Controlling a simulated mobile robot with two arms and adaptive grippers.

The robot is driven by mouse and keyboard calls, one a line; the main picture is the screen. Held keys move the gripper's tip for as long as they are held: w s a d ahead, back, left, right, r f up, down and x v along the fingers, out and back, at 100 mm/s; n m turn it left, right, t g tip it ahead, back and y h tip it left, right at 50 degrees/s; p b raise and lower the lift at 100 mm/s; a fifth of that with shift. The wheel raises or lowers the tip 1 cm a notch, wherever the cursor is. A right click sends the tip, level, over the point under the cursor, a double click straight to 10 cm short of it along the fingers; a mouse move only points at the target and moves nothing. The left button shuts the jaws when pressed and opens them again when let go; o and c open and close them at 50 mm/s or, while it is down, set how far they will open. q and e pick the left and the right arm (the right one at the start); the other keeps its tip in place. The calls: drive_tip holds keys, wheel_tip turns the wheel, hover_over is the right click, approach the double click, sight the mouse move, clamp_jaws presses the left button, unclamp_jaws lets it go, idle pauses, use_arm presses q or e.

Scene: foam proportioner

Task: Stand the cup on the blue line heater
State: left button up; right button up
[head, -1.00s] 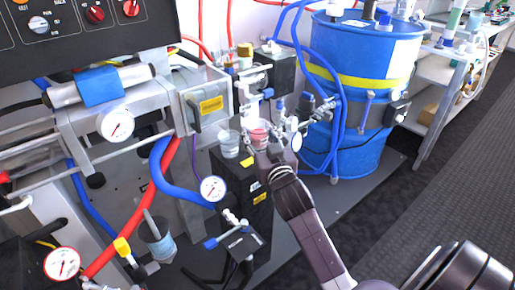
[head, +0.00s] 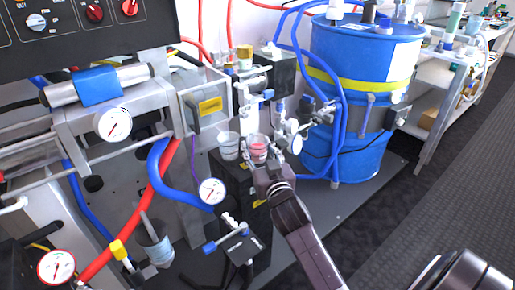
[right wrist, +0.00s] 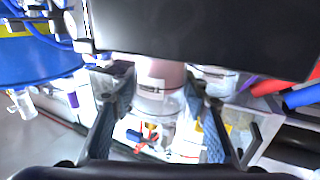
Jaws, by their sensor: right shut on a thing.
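A clear cup with pinkish-red contents (head: 258,148) is between the fingers of my right gripper (head: 262,165), which is shut on it. The cup looks upright. In the right wrist view the cup (right wrist: 157,98) shows between both fingers, with a small label on it. A second clear cup (head: 229,146) stands just left of it on a dark box (head: 229,178) with yellow labels. I cannot tell whether the held cup touches this box. No part is clearly readable as the blue line heater; the dark box may be it. My left gripper is not in view.
A blue drum (head: 360,60) with a yellow band stands right of the cup. Blue hoses, valves and a gauge (head: 293,126) crowd the space around it. The dark floor at right is clear.

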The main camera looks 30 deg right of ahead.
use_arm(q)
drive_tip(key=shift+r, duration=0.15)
use_arm(e)
drive_tip(key=shift+f, duration=0.1)
drive_tip(key=o, duration=1)
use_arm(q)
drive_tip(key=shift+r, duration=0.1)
use_arm(e)
drive_tip(key=shift+s, duration=0.2)
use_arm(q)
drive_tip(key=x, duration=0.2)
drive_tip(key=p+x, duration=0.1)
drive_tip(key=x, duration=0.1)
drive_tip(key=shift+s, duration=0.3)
use_arm(e)
drive_tip(key=v, duration=1.1)
drive_tip(key=shift+s+a, duration=0.2)
drive_tip(key=shift+s, duration=0.1)
